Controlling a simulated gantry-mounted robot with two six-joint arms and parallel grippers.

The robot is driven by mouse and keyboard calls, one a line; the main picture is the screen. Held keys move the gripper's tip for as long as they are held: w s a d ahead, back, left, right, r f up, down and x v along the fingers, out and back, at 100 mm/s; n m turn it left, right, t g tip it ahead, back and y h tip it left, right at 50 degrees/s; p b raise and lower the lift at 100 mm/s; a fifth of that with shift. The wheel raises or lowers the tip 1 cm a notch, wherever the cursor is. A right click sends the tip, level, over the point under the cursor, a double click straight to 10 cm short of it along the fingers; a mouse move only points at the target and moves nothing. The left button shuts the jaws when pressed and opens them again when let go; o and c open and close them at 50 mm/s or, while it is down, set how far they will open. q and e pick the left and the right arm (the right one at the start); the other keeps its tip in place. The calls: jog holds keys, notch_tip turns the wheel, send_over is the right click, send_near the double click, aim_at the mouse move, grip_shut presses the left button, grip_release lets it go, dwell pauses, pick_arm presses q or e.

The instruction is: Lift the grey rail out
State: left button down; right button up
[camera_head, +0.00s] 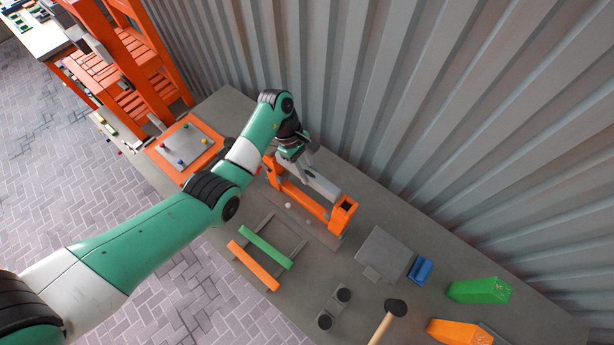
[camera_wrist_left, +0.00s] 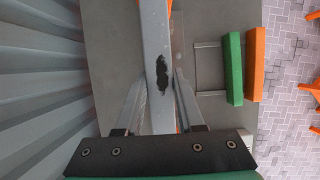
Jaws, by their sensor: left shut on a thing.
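The grey rail (camera_head: 322,184) is a long bar at the orange holder (camera_head: 308,203) with upright end blocks. One end of the rail lies close to the right end block; I cannot tell if it still touches the holder. In the left wrist view the rail (camera_wrist_left: 158,45) runs up the middle and has a dark worn patch. My left gripper (camera_head: 303,162) is over the rail, with one finger on each side. The fingers (camera_wrist_left: 159,88) are shut on it. The gripper hides part of the rail in the head view. My right gripper is not in view.
Green bar (camera_head: 267,247) and orange bar (camera_head: 253,266) lie in front of the holder. A grey plate (camera_head: 384,252), a blue block (camera_head: 420,270) and a mallet (camera_head: 394,309) lie to the right. The corrugated wall (camera_head: 420,100) is close behind.

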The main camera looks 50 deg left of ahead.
aim_at(307, 171)
pick_arm(q)
notch_tip(307, 171, up, 7)
jog(key=shift+f+p, duration=0.15)
jog(key=shift+p, duration=0.45)
